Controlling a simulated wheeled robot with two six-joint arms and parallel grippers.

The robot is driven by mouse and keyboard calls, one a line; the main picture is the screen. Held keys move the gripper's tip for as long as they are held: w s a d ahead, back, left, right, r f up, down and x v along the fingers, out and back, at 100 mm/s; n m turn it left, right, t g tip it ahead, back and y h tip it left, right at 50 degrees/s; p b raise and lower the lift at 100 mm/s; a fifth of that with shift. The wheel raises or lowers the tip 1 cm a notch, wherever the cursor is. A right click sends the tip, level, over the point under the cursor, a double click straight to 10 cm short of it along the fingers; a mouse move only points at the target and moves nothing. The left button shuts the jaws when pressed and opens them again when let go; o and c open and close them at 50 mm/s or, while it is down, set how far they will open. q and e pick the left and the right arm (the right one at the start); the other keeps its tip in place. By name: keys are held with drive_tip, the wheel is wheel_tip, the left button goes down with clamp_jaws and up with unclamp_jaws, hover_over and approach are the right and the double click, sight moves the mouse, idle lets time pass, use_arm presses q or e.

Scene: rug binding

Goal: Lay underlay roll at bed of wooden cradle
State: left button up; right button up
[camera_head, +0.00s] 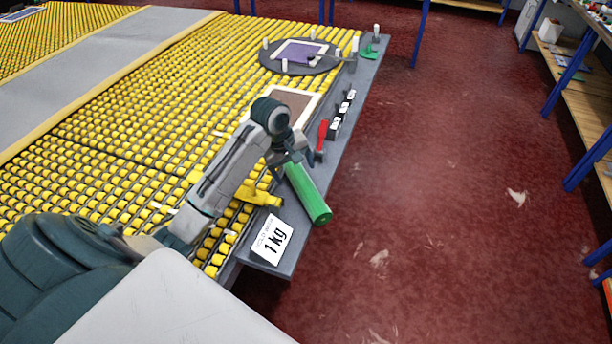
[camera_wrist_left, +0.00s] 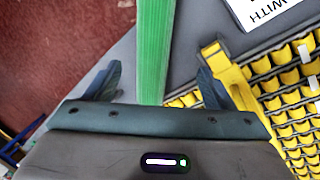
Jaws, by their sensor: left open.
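The green underlay roll (camera_head: 308,196) lies on the grey edge strip of the table, its near end reaching the outer edge. My left gripper (camera_head: 292,166) is at the roll's far end in the head view. In the left wrist view the roll (camera_wrist_left: 154,45) runs between the two spread fingers of the left gripper (camera_wrist_left: 159,72), with a gap on each side. The gripper is open and holds nothing. I cannot make out a wooden cradle in either view. My right gripper is not in view.
A yellow clamp-like piece (camera_head: 260,195) sits left of the roll. A red-handled tool (camera_head: 322,134) and small black blocks (camera_head: 342,112) stand beyond, along the edge strip. Yellow rollers (camera_head: 110,130) cover the table.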

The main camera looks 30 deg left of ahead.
sight(304, 185)
use_arm(q)
drive_tip(key=x, duration=0.4)
drive_tip(key=shift+w+a+r+p, duration=0.1)
drive_tip(key=shift+w+a+p, duration=0.05)
drive_tip(key=shift+w+p, duration=0.15)
drive_tip(key=shift+f, duration=0.6)
drive_tip(key=p+x, duration=0.1)
drive_tip(key=x, duration=0.1)
drive_tip(key=w+x, duration=0.1)
drive_tip(key=x, duration=0.1)
drive_tip(key=shift+p, duration=0.4)
drive_tip(key=shift+w+f, duration=0.1)
drive_tip(key=shift+f, duration=0.55)
drive_tip(key=c, duration=1.2)
drive_tip(key=shift+r, duration=0.1)
